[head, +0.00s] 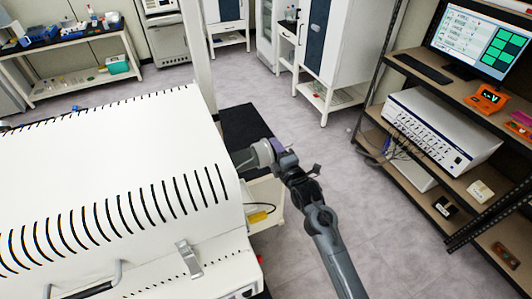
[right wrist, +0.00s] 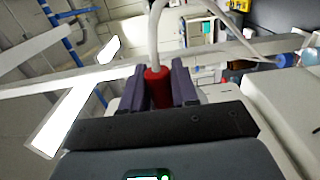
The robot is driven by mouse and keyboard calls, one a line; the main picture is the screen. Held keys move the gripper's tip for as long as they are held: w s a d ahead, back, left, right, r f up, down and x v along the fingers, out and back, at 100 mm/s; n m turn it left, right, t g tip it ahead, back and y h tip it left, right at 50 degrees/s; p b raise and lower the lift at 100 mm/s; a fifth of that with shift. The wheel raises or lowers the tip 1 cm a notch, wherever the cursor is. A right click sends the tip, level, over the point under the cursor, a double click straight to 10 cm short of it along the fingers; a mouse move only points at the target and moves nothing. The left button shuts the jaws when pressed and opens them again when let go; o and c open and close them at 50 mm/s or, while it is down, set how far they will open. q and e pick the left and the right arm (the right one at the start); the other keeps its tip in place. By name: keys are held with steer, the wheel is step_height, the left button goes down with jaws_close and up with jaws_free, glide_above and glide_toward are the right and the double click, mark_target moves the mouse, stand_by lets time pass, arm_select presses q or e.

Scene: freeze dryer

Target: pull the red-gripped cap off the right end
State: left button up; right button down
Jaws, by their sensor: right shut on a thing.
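The cap (head: 262,153) shows as a grey round piece at the right end of the white ribbed machine (head: 110,150) in the head view. My right gripper (head: 280,155) is at the cap's outer side, its arm reaching up from the lower right. In the right wrist view, the red grip (right wrist: 158,88) stands between the two purple fingers of my right gripper (right wrist: 160,82), which are shut on it. A pale curved bar (right wrist: 155,35) rises from the red grip and arches right. I cannot tell whether the cap still touches the machine's end. My left gripper is out of view.
A shelf rack (head: 420,185) with a white instrument (head: 440,125) and a monitor (head: 480,40) stands at the right. The floor between my right arm and the rack is clear.

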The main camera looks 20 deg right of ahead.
steer(key=s+d+p, duration=0.3)
steer(key=s+d, duration=0.1)
steer(key=d, duration=0.6)
steer(key=shift+s+d, duration=0.3)
steer(key=shift+d, duration=0.05)
stand_by(1.0)
